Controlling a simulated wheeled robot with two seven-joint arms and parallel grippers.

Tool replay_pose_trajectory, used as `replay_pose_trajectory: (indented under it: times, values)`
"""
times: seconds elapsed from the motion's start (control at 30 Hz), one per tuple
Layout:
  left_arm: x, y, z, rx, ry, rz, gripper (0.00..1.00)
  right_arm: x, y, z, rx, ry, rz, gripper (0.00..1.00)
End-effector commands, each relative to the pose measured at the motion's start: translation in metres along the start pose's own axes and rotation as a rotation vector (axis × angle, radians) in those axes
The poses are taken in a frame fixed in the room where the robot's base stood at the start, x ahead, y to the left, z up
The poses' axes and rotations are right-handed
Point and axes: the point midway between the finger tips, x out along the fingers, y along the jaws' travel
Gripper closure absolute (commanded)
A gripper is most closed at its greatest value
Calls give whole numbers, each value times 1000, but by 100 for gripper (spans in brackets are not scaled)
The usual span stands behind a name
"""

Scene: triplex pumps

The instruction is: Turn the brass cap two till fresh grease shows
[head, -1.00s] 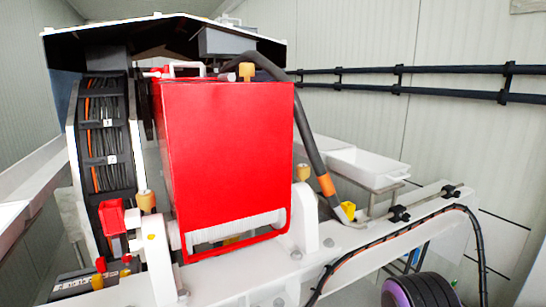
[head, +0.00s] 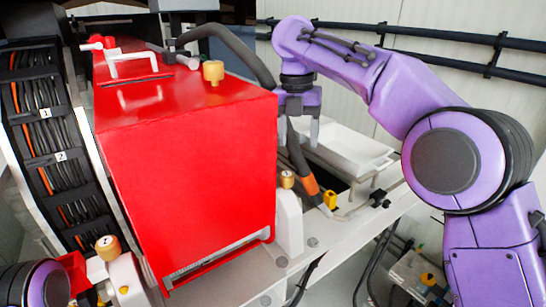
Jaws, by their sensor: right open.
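Several brass caps show in the head view. One brass cap (head: 107,247) sits on a white housing at lower left; its top seems to carry a small mark like a 2. A second brass cap (head: 213,72) stands on top of the red cover. A third brass cap (head: 287,179) sits on a white block right of the cover. I see no fresh grease at any of them. My left gripper is out of view; part of my left arm shows at lower left.
The red cover (head: 190,170) fills the middle. A black hose (head: 245,55) with an orange band arcs behind it. A cable chain (head: 45,130) with labels 1 and 2 runs at left. A white tray (head: 345,148) lies right of my gripper. Black rails run along the wall.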

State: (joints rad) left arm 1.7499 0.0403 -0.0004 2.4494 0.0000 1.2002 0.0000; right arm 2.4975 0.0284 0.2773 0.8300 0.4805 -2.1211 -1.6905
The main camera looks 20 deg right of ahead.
Motion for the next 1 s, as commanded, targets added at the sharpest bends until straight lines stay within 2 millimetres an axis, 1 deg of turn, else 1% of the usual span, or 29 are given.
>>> replay_pose_trajectory:
  times: [0.03, 0.07, 0.17, 0.27, 0.4, 0.5, 0.63, 0.77, 0.97, 1.0]
  values:
    - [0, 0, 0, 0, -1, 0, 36, -9, 12, -10, -51, 7, 35, 36]
    - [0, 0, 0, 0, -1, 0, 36, -12, 18, -15, -74, 12, 48, 36]
    - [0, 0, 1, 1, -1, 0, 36, -8, 28, -22, -110, 21, 64, 36]
    - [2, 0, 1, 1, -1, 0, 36, 10, 31, -24, -113, 21, 61, 36]
    - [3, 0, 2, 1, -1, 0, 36, 43, 35, -24, -115, 21, 59, 36]
    - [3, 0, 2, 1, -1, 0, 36, 64, 36, -25, -113, 20, 60, 36]
    - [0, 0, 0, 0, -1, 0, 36, 81, 37, -25, -112, 20, 61, 36]
    - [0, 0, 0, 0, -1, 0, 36, 89, 36, -24, -110, 18, 61, 36]
    - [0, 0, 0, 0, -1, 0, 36, 90, 36, -24, -109, 17, 62, 36]
    - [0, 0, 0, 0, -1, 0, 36, 90, 36, -24, -109, 18, 62, 42]
